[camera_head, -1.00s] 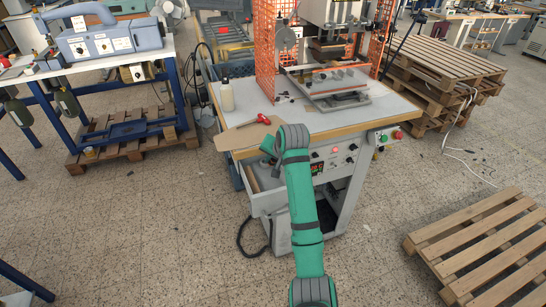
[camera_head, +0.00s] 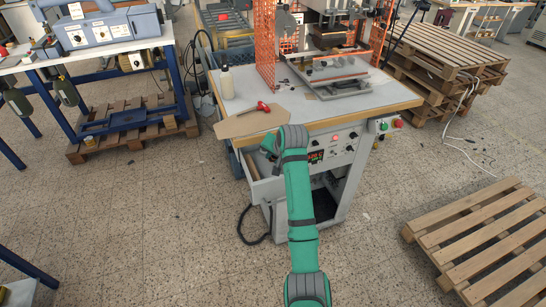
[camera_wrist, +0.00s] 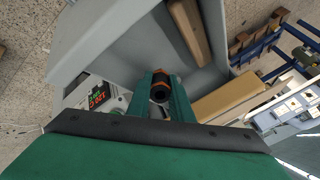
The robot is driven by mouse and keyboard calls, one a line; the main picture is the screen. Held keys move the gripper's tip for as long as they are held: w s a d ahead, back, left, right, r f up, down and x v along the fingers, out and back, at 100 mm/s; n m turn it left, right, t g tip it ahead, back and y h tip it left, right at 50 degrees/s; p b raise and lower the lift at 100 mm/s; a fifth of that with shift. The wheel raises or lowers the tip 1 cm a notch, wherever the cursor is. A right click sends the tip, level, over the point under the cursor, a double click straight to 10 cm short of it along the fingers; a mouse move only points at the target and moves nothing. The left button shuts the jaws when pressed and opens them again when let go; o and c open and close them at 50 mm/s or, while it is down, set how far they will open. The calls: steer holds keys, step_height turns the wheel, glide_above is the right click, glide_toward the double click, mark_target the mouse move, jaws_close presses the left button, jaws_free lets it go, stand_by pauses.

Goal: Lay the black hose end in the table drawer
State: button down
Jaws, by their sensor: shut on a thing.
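My gripper (camera_wrist: 160,103) is shut on the black hose end (camera_wrist: 159,92), which has an orange band and shows between the green fingers in the wrist view. The grey table drawer (camera_wrist: 92,38) is open, and the hose end appears over or within its opening; its exact height is unclear. In the head view the drawer (camera_head: 266,190) juts from the front left of the table, and my green arm covers part of it. My gripper (camera_head: 268,148) is mostly hidden there. A black hose loop (camera_head: 243,228) hangs below the drawer.
A brown block (camera_wrist: 190,28) lies in the drawer. A cardboard sheet (camera_head: 240,124) with a red-handled tool (camera_head: 263,106) lies on the tabletop above it. A control panel (camera_head: 335,148) is to the right. A pallet (camera_head: 485,240) lies at right.

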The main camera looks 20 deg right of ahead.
steer(key=c, duration=1.5)
jaws_free()
steer(key=v, duration=1.1)
steer(key=shift+w+a, duration=0.2)
steer(key=shift+d, duration=0.15)
